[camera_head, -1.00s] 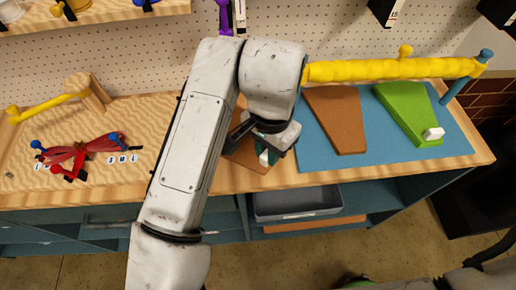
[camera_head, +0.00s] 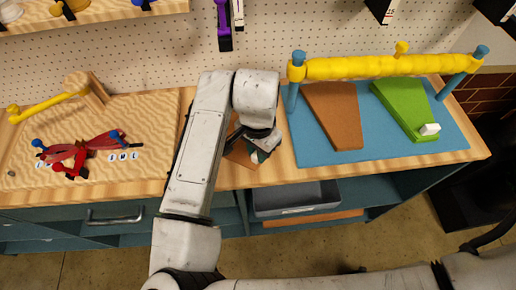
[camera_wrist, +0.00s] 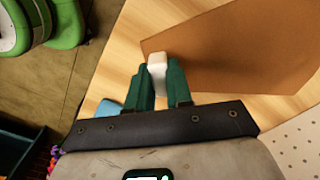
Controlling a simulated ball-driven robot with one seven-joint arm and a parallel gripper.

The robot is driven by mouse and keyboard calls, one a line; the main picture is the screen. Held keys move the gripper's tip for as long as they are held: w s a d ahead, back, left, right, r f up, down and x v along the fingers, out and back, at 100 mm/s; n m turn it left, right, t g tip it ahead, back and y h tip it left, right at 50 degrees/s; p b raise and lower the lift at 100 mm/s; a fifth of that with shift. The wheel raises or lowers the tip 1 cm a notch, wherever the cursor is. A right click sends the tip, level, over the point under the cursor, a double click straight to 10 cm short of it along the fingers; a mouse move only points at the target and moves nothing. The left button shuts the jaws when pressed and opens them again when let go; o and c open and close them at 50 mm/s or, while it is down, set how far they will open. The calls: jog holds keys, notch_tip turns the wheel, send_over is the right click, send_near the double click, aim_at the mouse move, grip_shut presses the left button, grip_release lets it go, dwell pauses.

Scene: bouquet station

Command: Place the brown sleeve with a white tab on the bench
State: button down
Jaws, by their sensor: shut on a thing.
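The brown sleeve with a white tab lies flat at the bench top (camera_head: 277,172), left of the blue mat. In the head view its brown part (camera_head: 240,155) is partly hidden by my arm. In the wrist view the sleeve (camera_wrist: 240,45) spreads to the right over the pale wood, and its white tab (camera_wrist: 157,62) is between my green fingers. My gripper (camera_wrist: 157,80) is shut on that tab. In the head view my gripper (camera_head: 262,154) is low over the bench. I cannot tell whether the sleeve fully touches the wood.
A blue mat (camera_head: 385,148) holds another brown sleeve (camera_head: 333,118) and a green sleeve (camera_head: 402,108) with a white tab. A yellow roll (camera_head: 390,67) on blue posts spans the mat. Red tools (camera_head: 75,160) lie at left. A grey bin (camera_head: 295,200) sits below.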

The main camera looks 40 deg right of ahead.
jog(key=shift+f, duration=0.15)
jog(key=c, duration=1)
grip_release()
notch_tip(320, 180, up, 12)
jog(key=shift+r+b, duration=0.2)
jog(key=shift+b, duration=0.15)
